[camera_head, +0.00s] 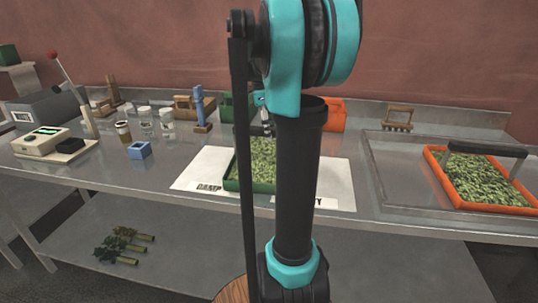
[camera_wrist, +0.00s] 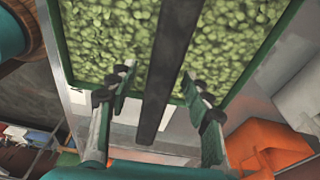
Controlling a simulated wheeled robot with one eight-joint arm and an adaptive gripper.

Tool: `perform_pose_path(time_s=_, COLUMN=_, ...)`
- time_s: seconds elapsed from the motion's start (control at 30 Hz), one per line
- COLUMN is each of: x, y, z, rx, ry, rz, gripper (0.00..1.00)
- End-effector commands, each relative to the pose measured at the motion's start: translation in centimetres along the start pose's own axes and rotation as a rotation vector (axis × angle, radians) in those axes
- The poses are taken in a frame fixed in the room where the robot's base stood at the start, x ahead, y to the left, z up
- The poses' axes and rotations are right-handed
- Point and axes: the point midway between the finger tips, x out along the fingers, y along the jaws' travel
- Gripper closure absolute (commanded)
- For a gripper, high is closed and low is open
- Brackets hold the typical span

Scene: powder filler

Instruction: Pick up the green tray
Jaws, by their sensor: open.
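The green tray (camera_head: 231,184) is full of small green leaves or buds and sits on a white printed sheet at the middle of the bench. In the wrist view its green rim (camera_wrist: 262,57) and a dark handle bar (camera_wrist: 165,75) show close up. My gripper (camera_wrist: 156,78) is open, its two fingers on either side of the bar in the picture, and nothing is gripped. Whether the bar is at fingertip depth is hard to tell. In the head view my gripper (camera_head: 264,124) is over the tray, and my arm hides the tray's right part.
An orange tray (camera_head: 437,172) with similar contents and a dark handle stands at the right. A green bin (camera_head: 226,106) and an orange bin (camera_head: 334,116) stand behind. Jars (camera_head: 146,122), a blue block (camera_head: 139,150) and a scale (camera_head: 54,143) are at the left.

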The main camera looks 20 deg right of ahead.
Motion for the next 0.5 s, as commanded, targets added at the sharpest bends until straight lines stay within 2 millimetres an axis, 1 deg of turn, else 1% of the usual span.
perform_pose_path(time_s=0.17, x=0.05, y=-0.01, z=0.0, rx=0.0, ry=0.0, rz=0.0, gripper=0.5)
perform_pose_path(time_s=0.2, x=0.04, y=-0.01, z=0.0, rx=0.0, ry=0.0, rz=0.0, gripper=0.51)
perform_pose_path(time_s=0.5, x=0.03, y=0.0, z=0.01, rx=0.0, ry=0.0, rz=0.0, gripper=0.89)
